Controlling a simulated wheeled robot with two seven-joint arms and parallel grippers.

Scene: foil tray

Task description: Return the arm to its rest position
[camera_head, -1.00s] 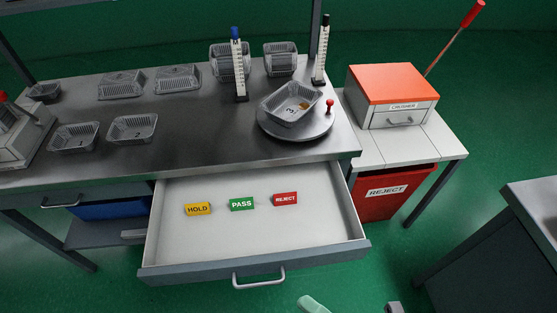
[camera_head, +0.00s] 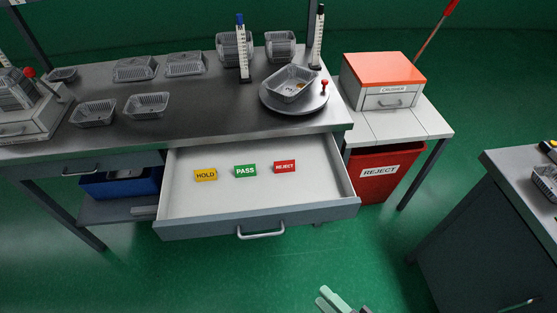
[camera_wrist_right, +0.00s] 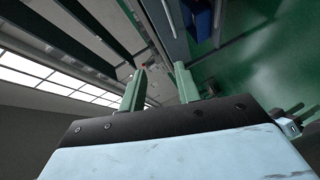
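My right gripper (camera_head: 338,300) shows at the bottom edge of the head view, over the green floor in front of the open drawer. In the right wrist view the two pale green fingers of my right gripper (camera_wrist_right: 159,78) stand apart with nothing between them. The gripper touches nothing that I can see. My left gripper is in neither view.
The drawer (camera_head: 255,226) stands open with HOLD (camera_head: 205,175), PASS (camera_head: 245,171) and REJECT (camera_head: 285,167) tags inside. A foil tray (camera_head: 291,84) sits on the round turntable (camera_head: 295,106). A red reject bin (camera_head: 380,187) and grey cabinet (camera_head: 470,220) stand right.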

